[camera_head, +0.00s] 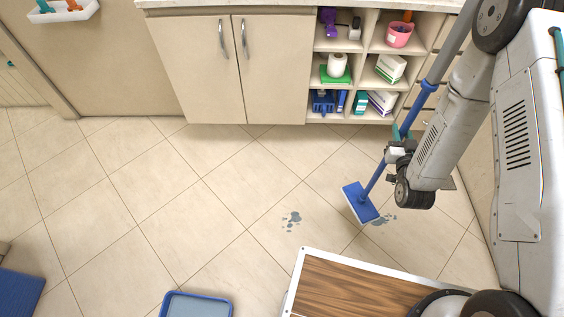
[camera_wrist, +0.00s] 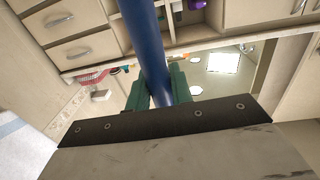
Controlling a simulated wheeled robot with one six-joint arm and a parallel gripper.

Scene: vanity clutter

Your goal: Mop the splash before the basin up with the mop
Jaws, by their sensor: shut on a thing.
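The mop has a long blue handle (camera_head: 374,178) and a flat blue head with a white edge (camera_head: 359,203) that rests on the tiled floor. My gripper (camera_head: 399,150) is shut on the mop handle. In the wrist view the handle (camera_wrist: 150,45) runs up between my green fingertips (camera_wrist: 160,88). Grey-blue wet patches lie on the floor: one splash (camera_head: 292,219) to the left of the mop head, another (camera_head: 384,219) just right of it, partly beside or under the head's edge. The basin itself cannot be made out.
A cabinet (camera_head: 195,70) with two doors and open cubbies (camera_head: 345,45) of small goods stands at the back. A blue tray (camera_head: 196,304) and a dark blue mat (camera_head: 18,294) lie at the front left. A wood-topped, white-edged platform (camera_head: 350,288) is at the front.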

